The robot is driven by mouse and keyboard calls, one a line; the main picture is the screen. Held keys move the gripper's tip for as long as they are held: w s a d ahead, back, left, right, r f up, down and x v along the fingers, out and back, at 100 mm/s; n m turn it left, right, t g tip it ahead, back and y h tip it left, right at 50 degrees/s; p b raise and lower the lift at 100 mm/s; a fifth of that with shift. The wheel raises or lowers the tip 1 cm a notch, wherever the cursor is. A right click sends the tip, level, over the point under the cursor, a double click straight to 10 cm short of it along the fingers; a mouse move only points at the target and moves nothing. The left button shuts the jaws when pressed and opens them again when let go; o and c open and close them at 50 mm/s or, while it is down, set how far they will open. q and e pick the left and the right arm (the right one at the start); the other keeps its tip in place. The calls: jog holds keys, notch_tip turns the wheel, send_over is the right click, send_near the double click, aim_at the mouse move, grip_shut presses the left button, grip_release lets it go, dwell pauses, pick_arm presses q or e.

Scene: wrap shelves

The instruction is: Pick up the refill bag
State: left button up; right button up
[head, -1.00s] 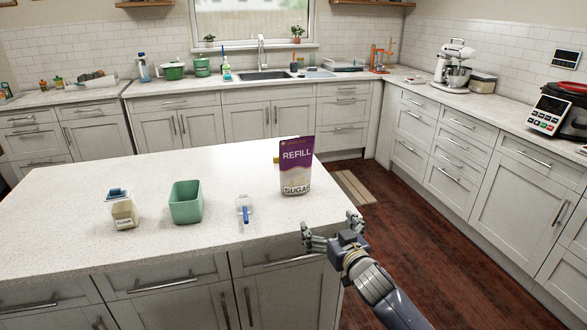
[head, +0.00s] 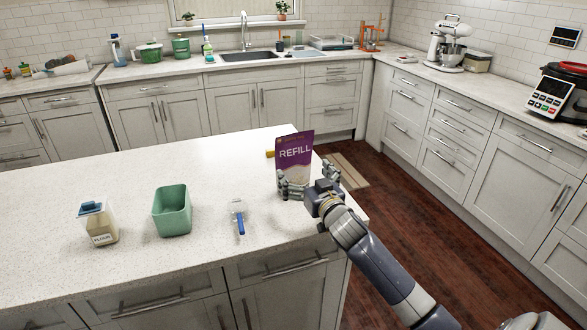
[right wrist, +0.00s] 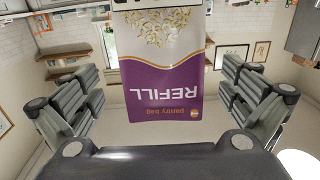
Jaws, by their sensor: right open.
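The refill bag (head: 295,155) stands upright on the island near its right end, purple at the top with "REFILL" on it. My right gripper (head: 308,184) is open, with its fingers at the lower part of the bag, one on each side. In the right wrist view the bag (right wrist: 165,70) appears upside down between the spread fingers of my right gripper (right wrist: 165,95), with a gap on both sides. The fingers hide part of the bag's lower half in the head view. My left gripper is not in view.
On the island (head: 140,170) stand a flour container (head: 100,226), a green open bin (head: 172,212) and a small clear item with a blue handle (head: 239,222). A yellow object (head: 270,154) shows beside the bag. The island's left part is clear.

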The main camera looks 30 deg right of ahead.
aim_at(297, 165)
jog(key=shift+w, duration=0.4)
jog(key=shift+w+d+f, duration=0.1)
jog(key=shift+w+d, duration=0.05)
jog(key=shift+w, duration=0.05)
jog(key=w, duration=0.2)
jog(key=w+p, duration=0.1)
jog(key=shift+w+d+r, duration=0.2)
jog(key=shift+w+r, duration=0.1)
jog(key=shift+w, duration=0.05)
jog(key=shift+w+d+f, duration=0.1)
jog(key=shift+w, duration=0.5)
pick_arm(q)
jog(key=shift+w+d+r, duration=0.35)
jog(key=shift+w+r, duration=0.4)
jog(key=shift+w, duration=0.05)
pick_arm(e)
jog(key=c, duration=1)
